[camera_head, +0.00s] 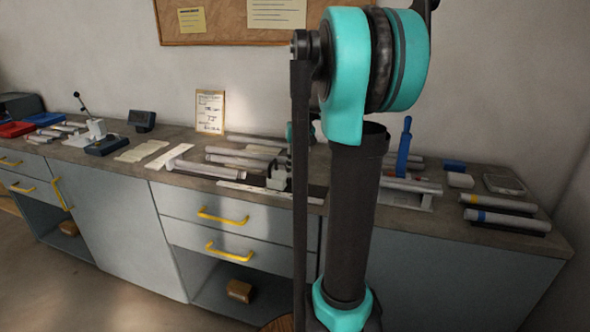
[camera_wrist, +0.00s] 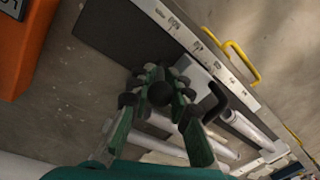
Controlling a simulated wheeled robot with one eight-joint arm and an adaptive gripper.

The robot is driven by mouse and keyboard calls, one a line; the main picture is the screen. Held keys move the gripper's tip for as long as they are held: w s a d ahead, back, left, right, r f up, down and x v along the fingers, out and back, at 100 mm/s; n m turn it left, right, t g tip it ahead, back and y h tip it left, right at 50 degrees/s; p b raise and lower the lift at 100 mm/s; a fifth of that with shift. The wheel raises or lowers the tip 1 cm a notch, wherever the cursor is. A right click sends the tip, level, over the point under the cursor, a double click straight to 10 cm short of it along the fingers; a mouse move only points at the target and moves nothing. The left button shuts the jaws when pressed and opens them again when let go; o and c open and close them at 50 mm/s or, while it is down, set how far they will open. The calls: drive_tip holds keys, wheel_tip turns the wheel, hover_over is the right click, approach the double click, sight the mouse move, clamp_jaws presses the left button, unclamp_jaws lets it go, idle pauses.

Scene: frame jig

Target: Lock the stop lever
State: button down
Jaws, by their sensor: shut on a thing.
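In the wrist view, my gripper (camera_wrist: 160,95) has its green fingers with dark pads shut on a dark round knob (camera_wrist: 160,94), which looks like the end of the stop lever. The lever's shaft and pivot are hidden behind the knob and fingers, so its angle cannot be told. A pale stop block (camera_wrist: 197,76) and a black curved part (camera_wrist: 216,100) sit just right of the fingers, by a silver tube (camera_wrist: 250,133). In the head view the pale block (camera_head: 277,180) stands at the bench front; my arm hides most of the gripper.
A white scale strip (camera_wrist: 185,35) runs along the bench edge beside yellow drawer handles (camera_wrist: 240,60). An orange object (camera_wrist: 30,45) lies at the left of the wrist view. Several tubes (camera_head: 240,160) and a blue-handled fixture (camera_head: 404,150) stand on the bench.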

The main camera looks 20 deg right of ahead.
sight(292, 183)
drive_tip(key=t+h, duration=0.1)
drive_tip(key=s+a+t+h, duration=0.1)
drive_tip(key=shift+s+f+t, duration=0.1)
drive_tip(key=shift+s+t, duration=0.1)
drive_tip(key=shift+t, duration=0.2)
drive_tip(key=t+h, duration=0.1)
drive_tip(key=s+a+t+h, duration=0.1)
drive_tip(key=t, duration=0.1)
drive_tip(key=shift+s+f+n, duration=0.1)
drive_tip(key=shift+f+n, duration=0.2)
drive_tip(key=shift+f, duration=0.1)
drive_tip(key=t+h, duration=0.1)
drive_tip(key=f+t+h, duration=0.1)
drive_tip(key=shift+s+a+t, duration=0.3)
drive_tip(key=shift+s+t, duration=0.1)
drive_tip(key=shift+s+a+f+n+t+h, duration=0.15)
drive_tip(key=shift+f+t+h, duration=0.4)
drive_tip(key=shift+t, duration=0.35)
drive_tip(key=shift+s+a+f+n+t+h, duration=0.15)
drive_tip(key=shift+f+t+h, duration=0.2)
drive_tip(key=shift+t+h, duration=0.45)
drive_tip(key=shift+d+t, duration=0.1)
drive_tip(key=shift+t, duration=0.3)
drive_tip(key=shift+s, duration=0.1)
drive_tip(key=c, duration=1.6)
unclamp_jaws()
